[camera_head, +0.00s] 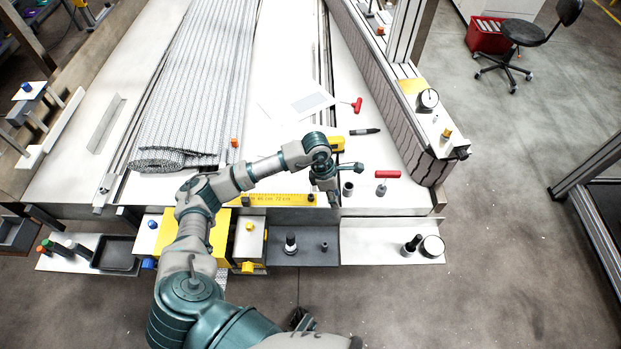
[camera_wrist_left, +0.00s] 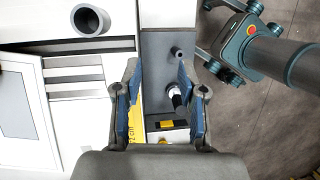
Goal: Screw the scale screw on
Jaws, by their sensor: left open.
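A yellow scale (camera_head: 275,199) with printed centimetre marks lies along the front edge of the white table, with a small dark piece at each end. My left gripper (camera_head: 326,196) is over the scale's right end, pointing down. In the left wrist view its blue-padded fingers (camera_wrist_left: 157,100) are apart with nothing held. A strip of the scale (camera_wrist_left: 136,118) shows beside the left finger. A black-and-white knob-like part (camera_wrist_left: 175,97) shows near the right finger, lower down on a dark grey tray; it also shows in the head view (camera_head: 291,243). I cannot tell which part is the scale screw.
A black marker (camera_head: 365,131) lies behind. The dark grey tray (camera_head: 310,261) hangs below the front edge, with a small cylinder (camera_head: 324,246). A rolled mesh belt (camera_head: 175,165) lies left.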

